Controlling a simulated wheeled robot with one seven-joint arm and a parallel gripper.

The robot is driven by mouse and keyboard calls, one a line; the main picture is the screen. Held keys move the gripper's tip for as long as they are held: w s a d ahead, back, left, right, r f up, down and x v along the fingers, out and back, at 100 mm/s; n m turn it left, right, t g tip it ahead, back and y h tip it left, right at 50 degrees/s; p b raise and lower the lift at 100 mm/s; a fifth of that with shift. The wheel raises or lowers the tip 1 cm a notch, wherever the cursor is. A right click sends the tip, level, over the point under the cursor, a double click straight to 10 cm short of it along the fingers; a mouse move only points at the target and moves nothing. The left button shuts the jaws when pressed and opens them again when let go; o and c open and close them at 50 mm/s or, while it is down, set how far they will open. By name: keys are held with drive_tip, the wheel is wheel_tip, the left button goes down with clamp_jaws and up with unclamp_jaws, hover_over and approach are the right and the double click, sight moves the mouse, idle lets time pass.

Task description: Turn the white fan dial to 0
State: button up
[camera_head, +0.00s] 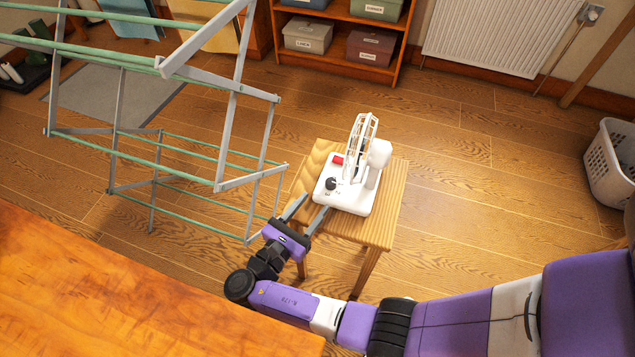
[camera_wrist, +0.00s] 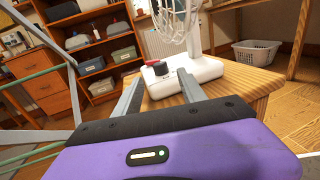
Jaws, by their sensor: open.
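The white fan (camera_head: 362,150) stands on a small wooden stool (camera_head: 388,215), with its cage upright on a flat white base. A black dial (camera_head: 330,184) sits on the near left of the base, beside a red switch (camera_head: 337,160). In the wrist view the dial (camera_wrist: 160,68) shows between and beyond my finger tips, on the base (camera_wrist: 200,70). My gripper (camera_head: 307,212) is open and empty at the near left edge of the stool, short of the dial. The dial's markings are too small to read.
A drying rack (camera_head: 232,110) with green rods stands close on the left of my gripper. A wooden tabletop (camera_head: 130,290) fills the front left. A shelf with boxes (camera_head: 335,18) and a radiator (camera_head: 495,35) are at the back; a white basket (camera_head: 610,165) is at right.

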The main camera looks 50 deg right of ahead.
sight(328, 186)
drive_tip(key=shift+w+d, duration=0.2)
drive_tip(key=shift+d, duration=1.75)
drive_tip(key=shift+w+d, duration=0.15)
drive_tip(key=shift+d, duration=1.75)
clamp_jaws()
